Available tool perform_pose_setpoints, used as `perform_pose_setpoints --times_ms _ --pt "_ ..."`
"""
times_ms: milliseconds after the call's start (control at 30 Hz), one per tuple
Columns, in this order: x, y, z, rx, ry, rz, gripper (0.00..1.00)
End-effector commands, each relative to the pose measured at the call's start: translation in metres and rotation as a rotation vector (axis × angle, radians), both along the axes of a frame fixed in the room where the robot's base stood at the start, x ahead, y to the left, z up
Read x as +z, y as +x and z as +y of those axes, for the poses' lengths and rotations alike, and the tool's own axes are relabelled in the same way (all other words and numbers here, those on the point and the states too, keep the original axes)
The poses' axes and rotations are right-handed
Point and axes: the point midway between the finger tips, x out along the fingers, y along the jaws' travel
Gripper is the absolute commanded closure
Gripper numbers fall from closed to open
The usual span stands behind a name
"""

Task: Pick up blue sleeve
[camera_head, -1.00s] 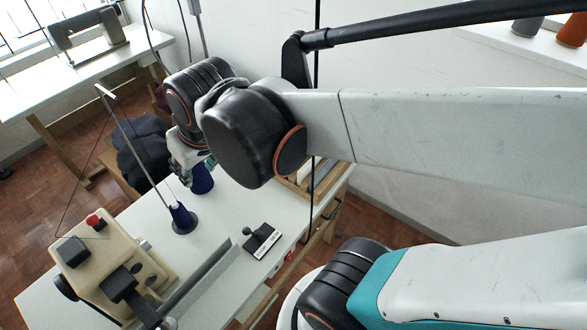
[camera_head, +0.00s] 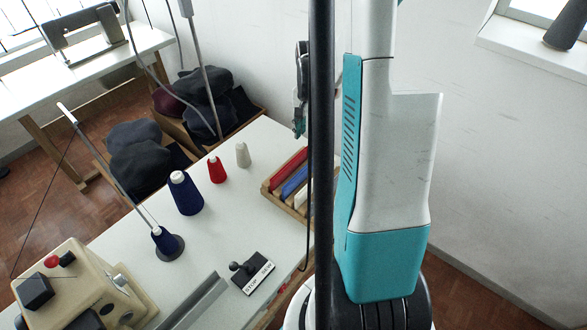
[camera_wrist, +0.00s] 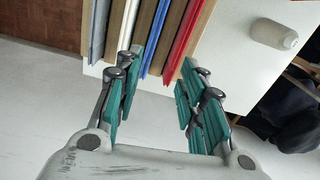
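The blue sleeve (camera_head: 295,181) is a long thin strip lying in a wooden tray (camera_head: 268,190), between a red sleeve (camera_head: 288,167) and a white sleeve (camera_head: 304,198). In the wrist view the blue sleeve (camera_wrist: 155,38) runs away from my gripper (camera_wrist: 157,70), centred between the fingers. My gripper is open and empty, its teal pads spread apart. In the head view my gripper (camera_head: 299,127) hangs above the tray, partly hidden by a dark upright. Its exact height above the sleeve is unclear.
Blue (camera_head: 186,193), red (camera_head: 217,170) and grey (camera_head: 242,155) thread cones stand left of the tray. A label stand (camera_head: 252,274) and a beige sewing machine (camera_head: 85,290) sit nearer. A grey sleeve (camera_wrist: 97,30) lies at the tray's far side from red.

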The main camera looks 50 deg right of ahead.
Motion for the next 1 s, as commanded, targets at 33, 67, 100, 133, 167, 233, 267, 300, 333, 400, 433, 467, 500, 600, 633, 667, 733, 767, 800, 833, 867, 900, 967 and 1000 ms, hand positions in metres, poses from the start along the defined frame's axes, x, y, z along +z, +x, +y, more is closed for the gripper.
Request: perform_pose_setpoints --times_ms 33,67,100,133,167,233,267,300,333,400,433,467,500,600,633,667,733,767,800,833,867,900,967,1000 --pt "-0.008 -0.004 -0.009 -0.037 0.005 0.004 0.63" --pt "-0.01 -0.006 -0.012 -0.052 0.006 0.008 0.63" --pt "-0.013 -0.008 -0.015 -0.067 0.009 0.01 0.63" --pt "-0.015 -0.009 -0.017 -0.075 0.01 0.011 0.63" --pt "-0.019 -0.009 -0.018 -0.081 0.011 0.012 0.63" --pt "-0.028 -0.01 -0.018 -0.085 0.012 0.013 0.63" --pt "-0.033 -0.01 -0.018 -0.085 0.012 0.013 0.63" --pt "-0.041 -0.009 -0.018 -0.084 0.012 0.013 0.63" --pt "-0.047 -0.009 -0.018 -0.084 0.012 0.013 0.63" --pt "-0.061 -0.009 -0.018 -0.083 0.011 0.013 0.63" --pt "-0.066 -0.009 -0.018 -0.083 0.011 0.012 0.63" --pt "-0.072 -0.009 -0.018 -0.082 0.011 0.012 0.63" --pt "-0.078 -0.009 -0.018 -0.082 0.011 0.012 0.63" --pt "-0.091 -0.009 -0.018 -0.081 0.011 0.012 0.63" --pt "-0.093 -0.009 -0.018 -0.081 0.011 0.012 0.63" --pt "-0.095 -0.009 -0.018 -0.081 0.011 0.012 0.63" --pt "-0.098 -0.009 -0.018 -0.081 0.011 0.012 0.63" --pt "-0.099 -0.009 -0.018 -0.081 0.011 0.012 0.63" --pt "-0.101 -0.009 -0.018 -0.081 0.011 0.012 0.63" --pt "-0.102 -0.009 -0.018 -0.081 0.011 0.012 0.63" --pt "-0.104 -0.009 -0.018 -0.081 0.011 0.012 0.63" --pt "-0.107 -0.009 -0.019 -0.081 0.011 0.012 0.63" --pt "-0.115 -0.009 -0.02 -0.081 0.011 0.012 0.63" --pt "-0.121 -0.009 -0.021 -0.08 0.011 0.012 0.63"
